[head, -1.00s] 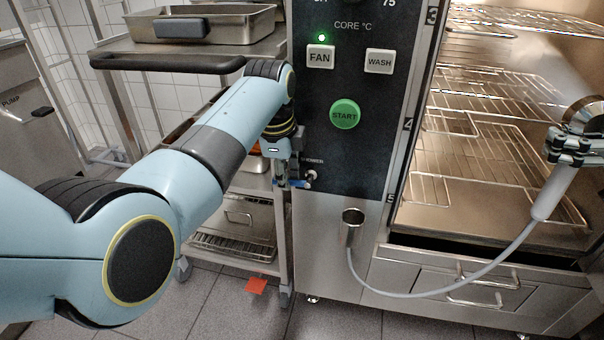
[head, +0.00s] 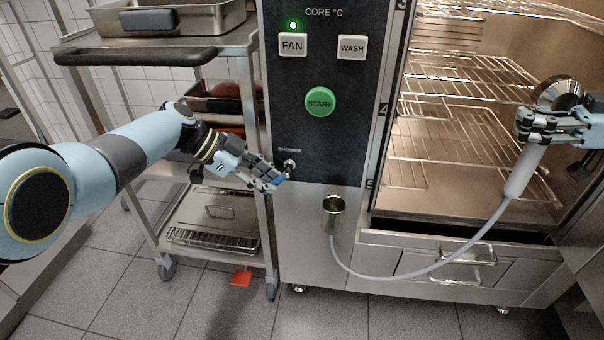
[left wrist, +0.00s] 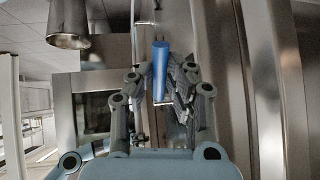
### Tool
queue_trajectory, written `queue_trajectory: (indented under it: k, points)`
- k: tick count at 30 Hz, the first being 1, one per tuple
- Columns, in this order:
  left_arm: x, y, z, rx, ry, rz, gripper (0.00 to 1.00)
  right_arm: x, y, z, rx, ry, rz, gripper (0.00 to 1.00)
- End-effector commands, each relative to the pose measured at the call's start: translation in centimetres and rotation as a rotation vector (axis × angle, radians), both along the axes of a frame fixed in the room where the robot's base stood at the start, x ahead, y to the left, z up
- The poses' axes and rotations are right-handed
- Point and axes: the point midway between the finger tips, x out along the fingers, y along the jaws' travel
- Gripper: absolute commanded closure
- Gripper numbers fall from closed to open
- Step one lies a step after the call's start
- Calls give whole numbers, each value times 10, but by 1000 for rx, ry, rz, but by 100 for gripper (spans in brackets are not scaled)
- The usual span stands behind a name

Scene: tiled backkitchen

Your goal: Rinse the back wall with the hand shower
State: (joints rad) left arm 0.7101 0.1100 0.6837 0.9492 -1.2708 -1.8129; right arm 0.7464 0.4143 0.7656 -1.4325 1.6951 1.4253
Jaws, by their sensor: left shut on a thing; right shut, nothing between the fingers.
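My left gripper (head: 272,182) is at the oven's front panel, just below and left of the shower tap (head: 290,166). It is shut on the blue tap lever (head: 281,181), which stands between the fingers in the left wrist view (left wrist: 160,70). My right gripper (head: 536,126) is shut at the oven opening, at the hand shower. The shower's round metal head (head: 562,93) is above these fingers and its pale handle (head: 524,172) below; the fingers hide how they touch it. No water shows. Racks (head: 470,125) partly hide the chamber's back wall.
The empty metal holder (head: 334,214) is on the lower front, with the grey hose (head: 420,274) sagging from near it to the handle. A steel trolley (head: 150,45) with trays stands left of the oven. A red piece (head: 241,278) lies on the floor.

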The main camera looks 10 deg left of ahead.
Motion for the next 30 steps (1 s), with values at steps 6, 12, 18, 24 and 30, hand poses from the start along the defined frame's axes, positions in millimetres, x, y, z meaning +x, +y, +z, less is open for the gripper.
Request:
queue_trajectory:
  k: [6, 12, 18, 24, 30]
  points:
    - [-1, -1, -5, -79, 4, 1, 100, 0, 0, 1, 1, -1, 0, 100]
    - [-1, -2, -6, -107, 0, 3, 100, 0, 0, 1, 1, -1, 0, 100]
    - [-1, -2, -6, -113, -1, 5, 100, 0, 0, 1, 1, -1, 0, 100]
    - [-1, -2, -6, -113, -1, 5, 100, 0, 0, 1, 1, -1, 0, 100]
    - [0, -2, -6, -113, -1, 4, 62, 0, 0, 1, 1, -1, 0, 100]
